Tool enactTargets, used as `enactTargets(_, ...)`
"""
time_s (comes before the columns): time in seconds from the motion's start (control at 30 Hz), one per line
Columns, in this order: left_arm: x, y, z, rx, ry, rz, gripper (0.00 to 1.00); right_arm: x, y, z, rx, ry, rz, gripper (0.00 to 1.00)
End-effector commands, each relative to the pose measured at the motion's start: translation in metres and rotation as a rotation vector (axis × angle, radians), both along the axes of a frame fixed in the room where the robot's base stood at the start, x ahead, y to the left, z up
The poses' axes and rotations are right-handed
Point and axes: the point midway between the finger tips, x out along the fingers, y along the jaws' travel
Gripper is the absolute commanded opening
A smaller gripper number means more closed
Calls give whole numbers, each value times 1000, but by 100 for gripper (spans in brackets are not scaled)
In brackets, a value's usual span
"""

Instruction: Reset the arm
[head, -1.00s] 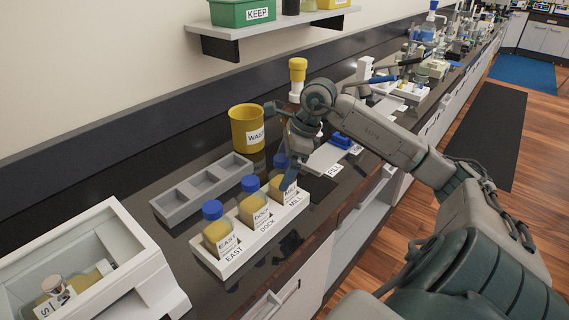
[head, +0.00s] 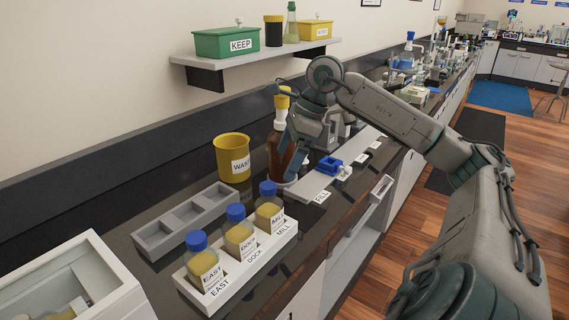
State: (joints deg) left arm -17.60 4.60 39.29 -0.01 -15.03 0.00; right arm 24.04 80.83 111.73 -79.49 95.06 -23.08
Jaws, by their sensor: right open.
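My right arm reaches in from the right in the head view. Its gripper (head: 287,158) is open and empty, fingers pointing down, in front of a brown bottle (head: 273,150) with a yellow top. It is above and behind the white rack (head: 237,268). The rack holds three blue-capped bottles of yellow liquid: EAST (head: 203,262), DOCK (head: 239,236) and MILL (head: 268,210). All three stand upright, clear of the gripper. My left gripper is not in view.
A yellow WASTE bin (head: 232,158) and an empty grey tray (head: 166,234) stand behind the rack. A white box (head: 95,265) is at the lower left. The FILL plate (head: 306,184) with a blue part (head: 328,165) lies right of the gripper. A shelf (head: 255,53) holds the green KEEP bin (head: 227,42).

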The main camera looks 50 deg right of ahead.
Motion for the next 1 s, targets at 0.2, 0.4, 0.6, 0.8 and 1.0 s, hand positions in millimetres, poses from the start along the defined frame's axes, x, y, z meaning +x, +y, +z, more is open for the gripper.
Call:
enactTargets(0.2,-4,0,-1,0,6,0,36,0,0,0,0,0,0,100)
enactTargets(0.4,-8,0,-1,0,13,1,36,0,0,0,1,1,0,100)
enactTargets(0.6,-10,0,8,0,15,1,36,0,0,9,0,0,0,100)
enactTargets(0.8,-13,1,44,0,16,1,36,0,0,46,0,0,0,100)
enactTargets(1.0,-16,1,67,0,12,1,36,0,0,72,1,1,0,100)
